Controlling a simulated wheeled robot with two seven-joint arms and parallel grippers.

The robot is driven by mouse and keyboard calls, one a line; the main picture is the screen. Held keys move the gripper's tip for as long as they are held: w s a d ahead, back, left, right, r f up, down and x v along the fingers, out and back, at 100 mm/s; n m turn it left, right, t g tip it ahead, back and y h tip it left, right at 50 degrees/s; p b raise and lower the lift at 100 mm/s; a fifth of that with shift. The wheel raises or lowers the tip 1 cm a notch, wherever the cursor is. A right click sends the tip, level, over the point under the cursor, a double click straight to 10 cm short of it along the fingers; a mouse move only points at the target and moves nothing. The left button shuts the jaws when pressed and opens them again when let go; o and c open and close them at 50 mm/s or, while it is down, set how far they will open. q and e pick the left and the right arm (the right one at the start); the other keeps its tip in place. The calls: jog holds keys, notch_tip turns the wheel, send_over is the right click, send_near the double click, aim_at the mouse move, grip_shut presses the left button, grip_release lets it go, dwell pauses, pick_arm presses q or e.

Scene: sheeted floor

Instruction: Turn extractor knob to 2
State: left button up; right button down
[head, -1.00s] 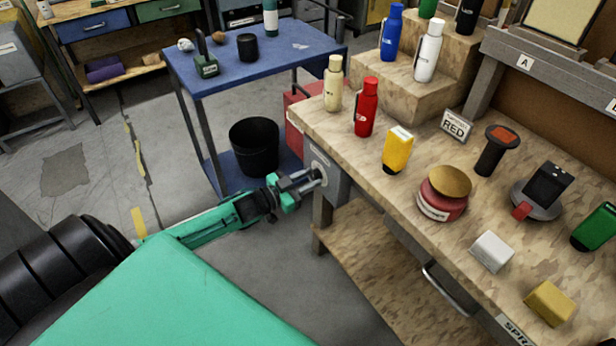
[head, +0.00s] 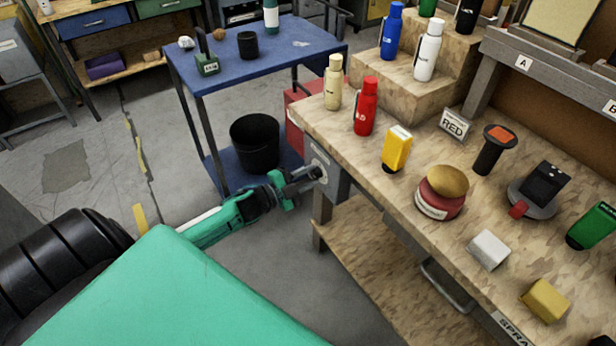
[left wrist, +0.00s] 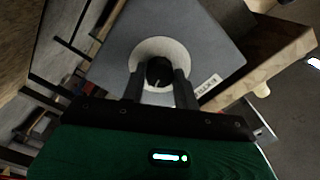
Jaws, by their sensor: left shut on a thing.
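The extractor knob (left wrist: 159,72) is a small black knob on a pale round dial (left wrist: 150,48), set in a grey panel on the end of the workbench. The dial also shows in the head view (head: 318,168). My left gripper (head: 312,174) reaches the panel from the left. In the left wrist view its two dark fingers (left wrist: 160,80) stand on either side of the knob, shut on it. A label (left wrist: 207,85) is beside the dial, partly readable. The dial's numbers are too small to read. My right gripper is not in view.
The wooden workbench (head: 400,205) holds a red bottle (head: 365,106), a cream bottle (head: 333,82), a yellow container (head: 397,148) and other items. A blue cart (head: 225,82) with a black bin (head: 255,143) stands behind my left arm. Bare floor lies left of the bench.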

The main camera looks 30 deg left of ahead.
pick_arm(q)
jog(key=shift+m, duration=0.7)
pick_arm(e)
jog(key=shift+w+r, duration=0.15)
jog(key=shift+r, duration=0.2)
pick_arm(q)
jog(key=o, duration=1)
jog(key=shift+s+a, duration=0.2)
jog(key=shift+s, duration=0.3)
jog(key=v, duration=1.2)
jog(key=shift+s+a, duration=0.15)
jog(key=shift+s, duration=0.25)
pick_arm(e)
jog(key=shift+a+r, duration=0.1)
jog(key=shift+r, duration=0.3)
